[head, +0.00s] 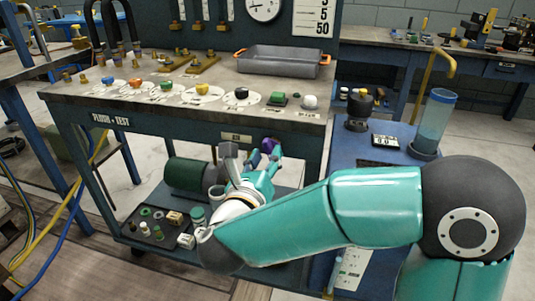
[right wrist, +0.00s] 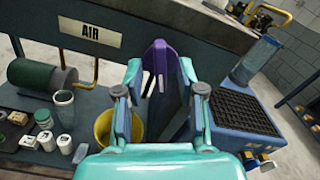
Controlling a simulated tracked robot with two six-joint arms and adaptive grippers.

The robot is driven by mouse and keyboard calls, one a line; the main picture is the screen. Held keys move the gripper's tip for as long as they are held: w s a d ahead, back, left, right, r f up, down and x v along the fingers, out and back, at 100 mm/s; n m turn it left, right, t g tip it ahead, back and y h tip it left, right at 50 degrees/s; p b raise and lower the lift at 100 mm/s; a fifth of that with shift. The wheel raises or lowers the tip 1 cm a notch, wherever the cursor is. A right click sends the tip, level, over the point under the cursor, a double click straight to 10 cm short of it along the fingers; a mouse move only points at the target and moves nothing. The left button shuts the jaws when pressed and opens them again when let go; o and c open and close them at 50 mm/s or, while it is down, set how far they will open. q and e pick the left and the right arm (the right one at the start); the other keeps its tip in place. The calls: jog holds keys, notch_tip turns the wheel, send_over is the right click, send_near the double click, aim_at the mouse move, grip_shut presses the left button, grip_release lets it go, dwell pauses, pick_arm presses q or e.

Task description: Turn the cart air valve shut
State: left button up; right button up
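My right gripper (head: 252,155) reaches in at the front edge of the cart (head: 180,125). In the right wrist view its two fingers (right wrist: 160,78) stand apart. A purple, lever-like part (right wrist: 160,58), which I take for the air valve handle, shows between and just beyond the fingertips. I cannot tell whether either finger touches it. A bit of purple (head: 268,145) also shows at the gripper in the head view. The valve body is hidden. The AIR label (right wrist: 90,33) is on the cart's front panel, left of the gripper. My left gripper is out of view.
On the lower shelf are a green cylinder (head: 188,174) and several small parts. A yellow cup (right wrist: 103,126) stands below the left finger. To the right, a blue cabinet (head: 390,160) carries a clear blue cylinder (head: 434,120). A grey tray (head: 283,62) is on the cart top.

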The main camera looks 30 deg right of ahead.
jog(key=shift+x, duration=0.9)
grip_shut()
